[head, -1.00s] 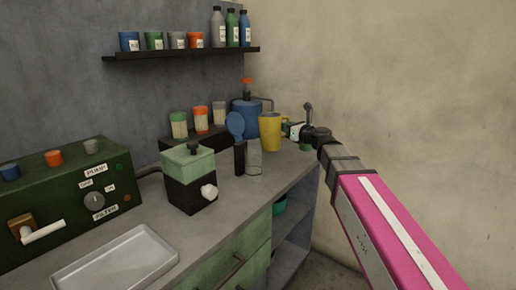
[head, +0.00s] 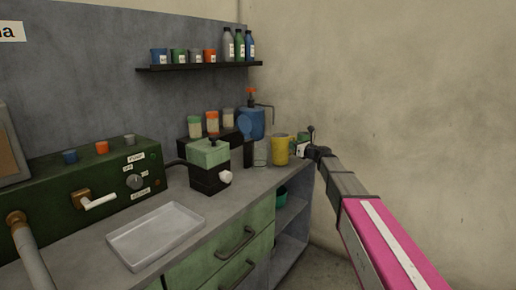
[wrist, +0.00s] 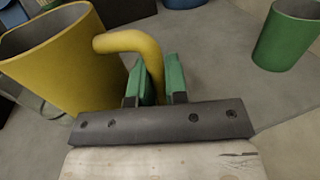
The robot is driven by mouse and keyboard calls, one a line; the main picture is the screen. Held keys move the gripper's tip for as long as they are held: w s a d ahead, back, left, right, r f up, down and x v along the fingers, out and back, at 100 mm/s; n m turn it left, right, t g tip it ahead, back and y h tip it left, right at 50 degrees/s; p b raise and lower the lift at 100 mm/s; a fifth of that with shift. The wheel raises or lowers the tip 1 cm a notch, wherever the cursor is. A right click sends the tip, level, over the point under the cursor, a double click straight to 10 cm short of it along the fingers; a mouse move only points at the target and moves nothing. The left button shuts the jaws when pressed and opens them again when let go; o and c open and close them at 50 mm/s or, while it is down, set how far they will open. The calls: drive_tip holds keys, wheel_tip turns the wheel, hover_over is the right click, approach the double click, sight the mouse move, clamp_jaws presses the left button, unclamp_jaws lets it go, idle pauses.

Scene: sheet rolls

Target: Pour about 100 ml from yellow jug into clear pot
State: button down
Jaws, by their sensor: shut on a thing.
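The yellow jug (head: 280,149) is near the back right end of the counter, and looks upright in the head view. It fills the upper left of the wrist view (wrist: 60,55). My gripper (wrist: 155,85) is shut on the jug's handle (wrist: 130,42), its green fingers on either side. In the head view my gripper (head: 303,149) is right of the jug. The clear pot (head: 261,153) stands on the counter just left of the jug. Its contents and those of the jug cannot be made out. I cannot tell whether the jug touches the counter.
A green cup (wrist: 287,35) is right of my gripper. A green and black box (head: 209,166) stands left. A white tray (head: 157,234) lies at front.

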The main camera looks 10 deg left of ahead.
drive_tip(key=shift+r, duration=0.15)
drive_tip(key=shift+s+a+r+n, duration=0.15)
drive_tip(key=shift+a+r+n, duration=0.05)
drive_tip(key=shift+r+n, duration=0.25)
drive_tip(key=shift+s+a+r+n, duration=0.15)
drive_tip(key=shift+r+n, duration=0.3)
drive_tip(key=s+a+r+n+h, duration=0.1)
drive_tip(key=s+a+r+n, duration=0.1)
drive_tip(key=r+n, duration=0.2)
drive_tip(key=s+a+r+n+h, duration=0.1)
drive_tip(key=s+a+r+n, duration=0.1)
drive_tip(key=r+n, duration=0.3)
drive_tip(key=shift+s+a+r+h, duration=0.3)
drive_tip(key=shift+a+r, duration=0.25)
drive_tip(key=shift+r, duration=1.3)
drive_tip(key=shift+a+r+n, duration=0.1)
drive_tip(key=shift+r+n, duration=0.15)
drive_tip(key=shift+n, duration=0.05)
drive_tip(key=shift+s+a+n+h+p, duration=0.3)
drive_tip(key=shift+s+a+n, duration=0.15)
drive_tip(key=shift+n, duration=0.25)
drive_tip(key=shift+s+r, duration=0.1)
drive_tip(key=shift+r, duration=0.15)
drive_tip(key=shift+s+a+r+n+t+p, duration=0.4)
drive_tip(key=shift+s+a+r+n, duration=0.3)
drive_tip(key=shift+n, duration=0.4)
idle(0.7)
